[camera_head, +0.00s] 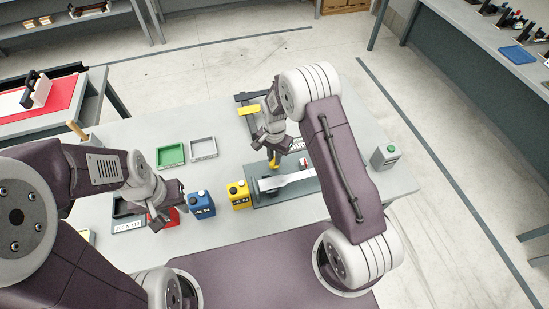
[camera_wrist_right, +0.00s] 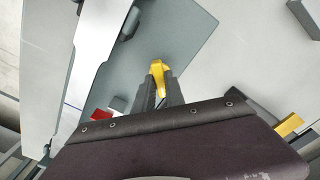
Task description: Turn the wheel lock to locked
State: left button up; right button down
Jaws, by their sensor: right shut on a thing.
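A small yellow piece (camera_head: 273,163), which may be the wheel lock, stands at the far left of the grey base plate (camera_head: 268,199). My right gripper (camera_head: 272,154) points down at it. In the right wrist view the yellow piece (camera_wrist_right: 158,72) sits between the two dark fingers of my right gripper (camera_wrist_right: 160,92), shut on it. Whether it stands locked or unlocked cannot be told. My left gripper (camera_head: 160,213) is above the table's left part, close to a red block (camera_head: 170,218); its fingers are too unclear to judge.
A silver bar (camera_head: 286,180) lies along the base plate. Blue (camera_head: 201,205) and yellow (camera_head: 238,195) weights stand to its left. Green (camera_head: 170,155) and grey (camera_head: 203,148) trays lie behind them. A grey-green box (camera_head: 384,157) stands at the right.

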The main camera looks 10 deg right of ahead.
jog(key=m, duration=0.4)
jog(key=shift+m+b, duration=0.3)
jog(key=shift+m, duration=1.8)
jog(key=c, duration=1.4)
grip_release()
notch_tip(320, 180, up, 9)
jog(key=b, duration=0.2)
